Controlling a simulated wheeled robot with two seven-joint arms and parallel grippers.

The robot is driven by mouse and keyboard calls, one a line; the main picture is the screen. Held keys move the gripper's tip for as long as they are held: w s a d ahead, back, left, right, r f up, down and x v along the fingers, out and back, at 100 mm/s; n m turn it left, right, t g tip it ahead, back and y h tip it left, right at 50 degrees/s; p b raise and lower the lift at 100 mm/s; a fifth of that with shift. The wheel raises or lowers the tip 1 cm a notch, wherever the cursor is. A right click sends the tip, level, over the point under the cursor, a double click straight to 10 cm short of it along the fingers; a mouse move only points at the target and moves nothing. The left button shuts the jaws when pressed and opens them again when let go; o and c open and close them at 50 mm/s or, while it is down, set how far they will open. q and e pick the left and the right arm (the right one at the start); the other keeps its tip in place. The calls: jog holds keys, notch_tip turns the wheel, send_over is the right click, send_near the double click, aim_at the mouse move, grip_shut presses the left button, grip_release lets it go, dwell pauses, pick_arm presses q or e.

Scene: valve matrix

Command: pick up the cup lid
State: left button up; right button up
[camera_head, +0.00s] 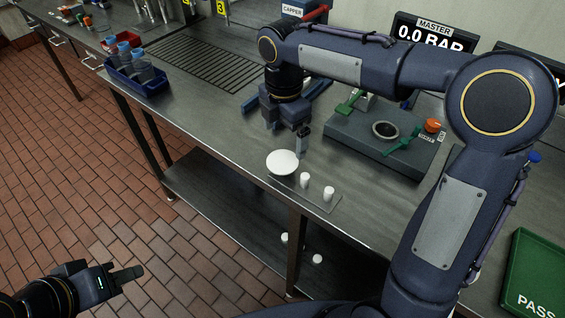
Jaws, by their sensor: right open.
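A white round disc (282,162), which looks like the cup lid, is at the bench's front edge, left of two small white cylinders (305,180). I cannot tell what is under it. My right gripper (301,142) points down just behind and above the disc. It is open, and nothing shows between its fingers. The arm and wrist hide part of the bench behind it. My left gripper (125,273) is low at the bottom left, over the brick floor and away from the bench. Its jaw opening cannot be made out.
A grey fixture (378,142) with green handles and an orange knob stands right of the gripper. A blue bin (137,78) with bottles is at the left. A green PASS tray (537,275) is at the right. Small white pieces (316,259) lie on the lower shelf.

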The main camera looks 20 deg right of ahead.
aim_at(283, 161)
jog(key=f, duration=0.6)
jog(key=shift+s+a+f, duration=0.2)
jog(key=shift+s+a, duration=0.05)
jog(key=c, duration=1)
jog(key=shift+c, duration=0.2)
